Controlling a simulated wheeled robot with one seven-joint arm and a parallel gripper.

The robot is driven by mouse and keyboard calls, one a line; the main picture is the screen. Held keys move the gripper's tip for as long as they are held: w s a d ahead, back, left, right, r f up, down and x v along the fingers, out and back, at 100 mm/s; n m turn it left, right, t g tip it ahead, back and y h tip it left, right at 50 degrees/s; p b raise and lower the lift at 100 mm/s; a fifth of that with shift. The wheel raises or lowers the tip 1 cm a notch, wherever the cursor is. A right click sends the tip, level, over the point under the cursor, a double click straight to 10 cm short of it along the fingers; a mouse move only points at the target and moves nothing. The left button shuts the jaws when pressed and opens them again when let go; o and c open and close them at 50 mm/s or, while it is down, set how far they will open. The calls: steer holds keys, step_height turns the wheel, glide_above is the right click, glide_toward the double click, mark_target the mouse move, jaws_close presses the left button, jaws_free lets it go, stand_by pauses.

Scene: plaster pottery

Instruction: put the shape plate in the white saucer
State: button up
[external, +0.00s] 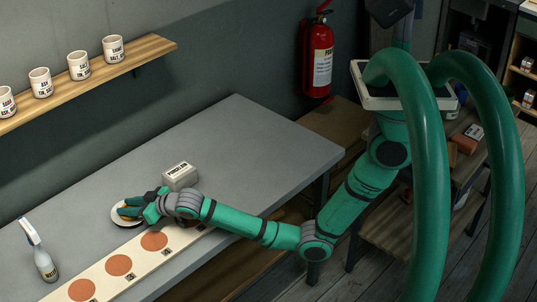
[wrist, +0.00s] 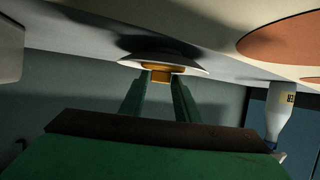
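The white saucer (external: 118,218) lies on the grey table, and my gripper (external: 132,208) is low over it. In the wrist view the saucer (wrist: 195,67) shows edge-on and upside down. An ochre piece, which I take as the shape plate (wrist: 160,77), sits at the saucer's middle, with a narrower block standing out between my fingertips. The gripper in the wrist view (wrist: 161,84) has its two green fingers close against both sides of that block, and it looks shut on it. The plate's full outline is hidden, and I cannot tell whether it rests on the saucer.
A cream board (external: 133,248) with red-brown discs lies along the table's front edge. A white labelled box (external: 180,176) stands behind my gripper. The table's back right is clear. White cups stand on a wall shelf (external: 150,49).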

steer(key=shift+o, duration=0.9)
steer(key=shift+r, duration=0.25)
steer(key=shift+s+d+r, duration=0.1)
steer(key=shift+d+r, duration=0.05)
steer(key=shift+d, duration=0.1)
steer(key=v, duration=1.1)
steer(key=shift+s+d+r, duration=0.1)
steer(key=shift+d+r, duration=0.05)
